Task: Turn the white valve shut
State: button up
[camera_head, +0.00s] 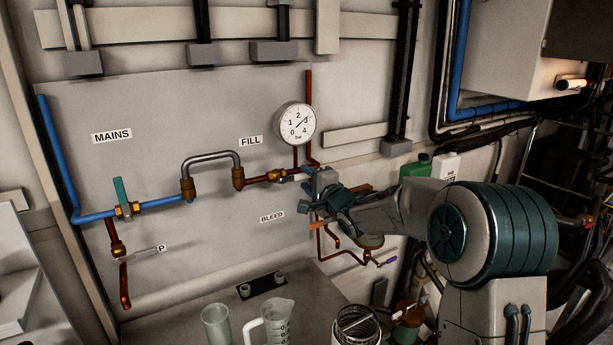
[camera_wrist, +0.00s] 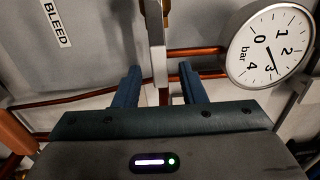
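A white lever (camera_wrist: 158,62), which looks like the white valve's handle, stands between my gripper's two fingers in the wrist view. My gripper (camera_wrist: 160,75) is open, with a gap visible on each side of the lever. In the head view my gripper (camera_head: 312,190) is at the right end of the pipe run, right of the FILL label (camera_head: 251,141) and below the gauge (camera_head: 296,123). It hides most of the valve there. The gauge needle points near 3 bar.
A teal-handled valve (camera_head: 122,192) sits on the blue MAINS pipe at left, with another pale lever (camera_head: 146,253) below it. Copper pipes run close around my gripper. A jug (camera_head: 278,322) and a beaker (camera_head: 216,325) stand on the bench below.

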jog(key=shift+w+a, duration=0.35)
jog(key=shift+w, duration=0.1)
grip_shut()
jog(key=shift+f, duration=0.1)
jog(key=shift+s+a+f+m+p, duration=0.1)
jog(key=shift+f+m+p, duration=0.55)
jog(key=shift+m, duration=0.55)
jog(key=shift+s+a+f+m+p, duration=0.1)
jog(key=shift+f+m+p, duration=0.5)
jog(key=shift+m, duration=0.6)
